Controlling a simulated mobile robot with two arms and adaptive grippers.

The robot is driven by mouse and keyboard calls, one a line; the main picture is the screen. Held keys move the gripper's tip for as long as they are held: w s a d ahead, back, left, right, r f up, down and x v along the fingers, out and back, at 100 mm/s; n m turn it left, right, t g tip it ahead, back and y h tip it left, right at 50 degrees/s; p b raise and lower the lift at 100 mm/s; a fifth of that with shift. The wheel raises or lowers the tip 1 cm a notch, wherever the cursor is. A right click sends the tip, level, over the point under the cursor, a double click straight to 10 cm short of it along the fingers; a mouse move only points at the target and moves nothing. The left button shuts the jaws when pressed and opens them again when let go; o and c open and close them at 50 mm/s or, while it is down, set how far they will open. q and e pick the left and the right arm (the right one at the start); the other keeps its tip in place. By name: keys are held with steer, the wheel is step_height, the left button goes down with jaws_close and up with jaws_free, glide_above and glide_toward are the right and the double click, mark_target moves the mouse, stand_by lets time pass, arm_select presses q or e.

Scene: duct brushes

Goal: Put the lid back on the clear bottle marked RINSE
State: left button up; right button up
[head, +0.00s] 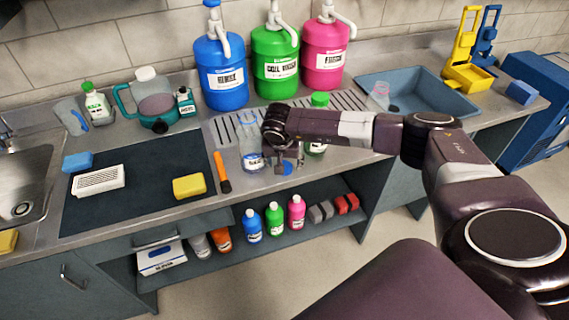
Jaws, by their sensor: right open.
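A clear bottle (251,155) with a white and blue label stands on the counter near the front edge. Its label is too small to read, and its upper part is partly beside my right gripper. My right gripper (288,161) points down just to the right of this bottle, open. A small blue lid (287,169) lies on the counter at its fingertips. I cannot tell whether the fingers touch it. My left gripper is not in view.
A green-capped bottle (319,100) stands behind my right forearm, partly hidden. An orange-handled tool (222,172) lies left of the clear bottle. Blue, green and pink jugs stand behind; a grey-blue tray (425,82) is at right.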

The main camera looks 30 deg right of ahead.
steer(key=shift+x, duration=1.05)
steer(key=shift+c, duration=0.4)
steer(key=c, duration=0.7)
